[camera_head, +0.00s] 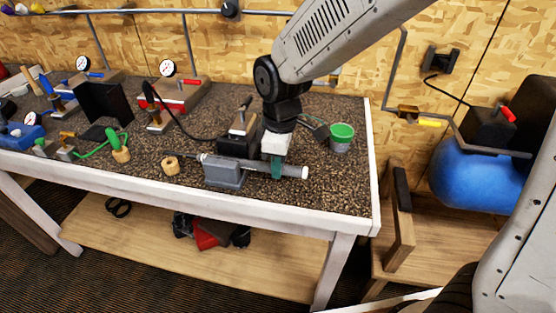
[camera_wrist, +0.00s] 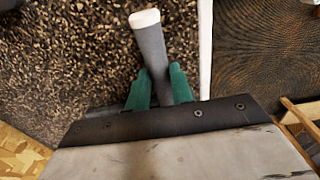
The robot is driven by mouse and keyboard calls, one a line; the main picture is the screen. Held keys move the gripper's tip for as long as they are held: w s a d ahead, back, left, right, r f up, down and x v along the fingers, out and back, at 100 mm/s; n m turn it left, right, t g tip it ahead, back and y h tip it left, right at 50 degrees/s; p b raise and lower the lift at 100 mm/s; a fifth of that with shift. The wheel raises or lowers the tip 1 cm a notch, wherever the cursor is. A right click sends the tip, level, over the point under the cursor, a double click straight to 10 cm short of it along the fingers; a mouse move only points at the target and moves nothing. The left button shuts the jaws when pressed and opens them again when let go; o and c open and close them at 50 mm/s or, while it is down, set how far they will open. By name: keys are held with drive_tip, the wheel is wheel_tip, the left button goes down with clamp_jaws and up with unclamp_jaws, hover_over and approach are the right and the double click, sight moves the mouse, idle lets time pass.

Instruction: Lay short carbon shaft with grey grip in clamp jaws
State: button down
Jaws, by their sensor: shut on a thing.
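The short shaft's grey grip (camera_head: 292,170) has a white end cap and points right in the head view. My gripper (camera_head: 277,170) has green fingers shut around this grip. In the wrist view the grey grip (camera_wrist: 152,48) passes between the two green fingertips of my gripper (camera_wrist: 159,80), with its white cap beyond them. The grey clamp (camera_head: 224,175) stands on the bench just left of my gripper. The shaft runs left from the grip at the clamp's top. I cannot tell whether it rests between the jaws or is just above them.
A green-topped cup (camera_head: 341,136) stands right of my gripper. A cork-coloured ring (camera_head: 170,166) lies left of the clamp. Gauges and other tools crowd the bench's left side. The speckled bench top (camera_head: 335,190) is clear towards its front right corner.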

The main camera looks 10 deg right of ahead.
drive_tip(key=c, duration=1.1)
unclamp_jaws()
drive_tip(key=shift+c, duration=0.2)
wheel_tip(320, 180, up, 8)
drive_tip(key=shift+d+f, duration=0.1)
drive_tip(key=shift+f, duration=0.05)
